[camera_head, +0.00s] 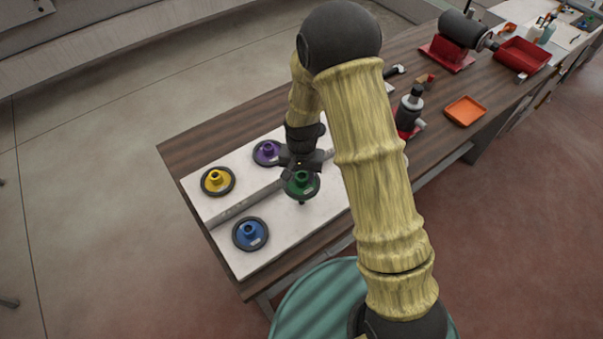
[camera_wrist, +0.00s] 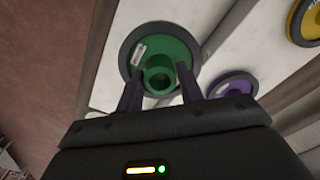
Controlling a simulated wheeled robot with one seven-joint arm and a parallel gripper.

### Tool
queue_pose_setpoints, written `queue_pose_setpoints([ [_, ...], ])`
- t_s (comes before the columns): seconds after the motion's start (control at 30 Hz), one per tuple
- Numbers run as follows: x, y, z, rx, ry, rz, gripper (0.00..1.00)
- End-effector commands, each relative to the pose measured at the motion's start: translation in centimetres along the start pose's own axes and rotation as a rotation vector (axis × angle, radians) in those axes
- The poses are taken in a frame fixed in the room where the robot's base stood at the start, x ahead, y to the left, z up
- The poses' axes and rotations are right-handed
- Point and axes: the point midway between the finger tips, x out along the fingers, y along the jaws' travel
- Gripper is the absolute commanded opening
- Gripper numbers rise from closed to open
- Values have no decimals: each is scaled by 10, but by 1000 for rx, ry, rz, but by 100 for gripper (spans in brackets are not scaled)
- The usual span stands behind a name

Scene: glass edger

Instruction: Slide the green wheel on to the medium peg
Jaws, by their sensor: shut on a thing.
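The green wheel (camera_head: 301,186) has a dark rim and a raised green hub. It hangs under my gripper (camera_head: 300,168) above the front part of the white board (camera_head: 285,229). In the wrist view, the fingers of my gripper (camera_wrist: 160,92) are closed on the hub of the green wheel (camera_wrist: 176,49). A short dark peg tip (camera_head: 301,203) shows just below the wheel's near edge in the head view. I cannot tell its size, or whether the wheel touches it.
A yellow wheel (camera_head: 218,181) and a purple wheel (camera_head: 266,152) lie on the rear part of the board. A blue wheel (camera_head: 250,234) lies at the front left. A red-based tool (camera_head: 408,113) and an orange tray (camera_head: 465,111) stand to the right, beyond my arm.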

Motion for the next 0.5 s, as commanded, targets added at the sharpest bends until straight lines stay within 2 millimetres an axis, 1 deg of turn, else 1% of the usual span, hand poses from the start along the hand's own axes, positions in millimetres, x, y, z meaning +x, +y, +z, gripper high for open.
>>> queue_pose_setpoints([
  [0.03, 5, 0, 0, 0, 0, 0, 1],
  [0.5, 43, 0, 0, -1, 0, 0, 1],
])
